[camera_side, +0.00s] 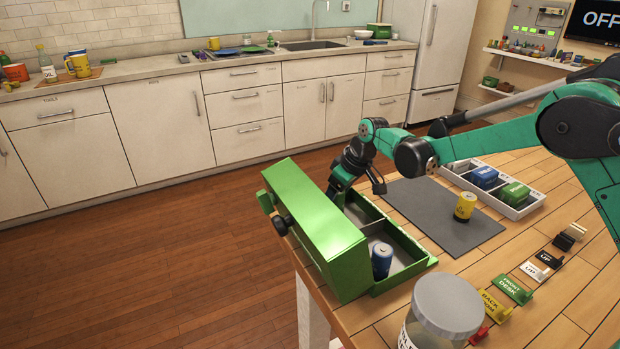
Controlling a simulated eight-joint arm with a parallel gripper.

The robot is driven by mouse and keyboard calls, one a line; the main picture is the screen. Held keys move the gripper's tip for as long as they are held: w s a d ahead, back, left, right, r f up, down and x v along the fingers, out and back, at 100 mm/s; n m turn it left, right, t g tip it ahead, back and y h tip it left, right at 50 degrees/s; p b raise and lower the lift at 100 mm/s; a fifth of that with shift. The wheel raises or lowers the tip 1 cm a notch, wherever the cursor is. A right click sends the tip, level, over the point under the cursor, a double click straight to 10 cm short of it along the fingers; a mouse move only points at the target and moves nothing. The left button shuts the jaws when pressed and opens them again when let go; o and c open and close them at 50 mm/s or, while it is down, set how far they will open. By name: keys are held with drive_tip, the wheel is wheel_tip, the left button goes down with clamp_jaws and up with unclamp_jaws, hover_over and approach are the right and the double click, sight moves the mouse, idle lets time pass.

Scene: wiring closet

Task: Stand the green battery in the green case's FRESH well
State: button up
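The green case (412,274) stands open at the left end of the wooden table, its tall green lid side (318,225) facing the camera. A blue battery (381,261) stands upright in the case's near compartment. A yellow battery (465,206) stands upright on the grey mat. My gripper (346,190) reaches down at the far end of the case, behind the raised lid. Its fingertips are partly hidden, so I cannot tell if they are open or hold something. I cannot make out the green battery. The far compartment is partly hidden, and no FRESH label is readable.
A lidded jar (443,312) stands at the near edge. Several label clips, one green (511,289), line the right side. The mat (425,205) is mostly clear.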

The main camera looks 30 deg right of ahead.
drive_tip(key=v, duration=1.2)
drive_tip(key=s+m+t+h, duration=0.1)
drive_tip(key=s+m+t, duration=0.2)
drive_tip(key=s, duration=1.5)
drive_tip(key=shift+d+f+m+h, duration=0.25)
drive_tip(key=shift+d+m+h, duration=0.15)
drive_tip(key=shift+m, duration=0.4)
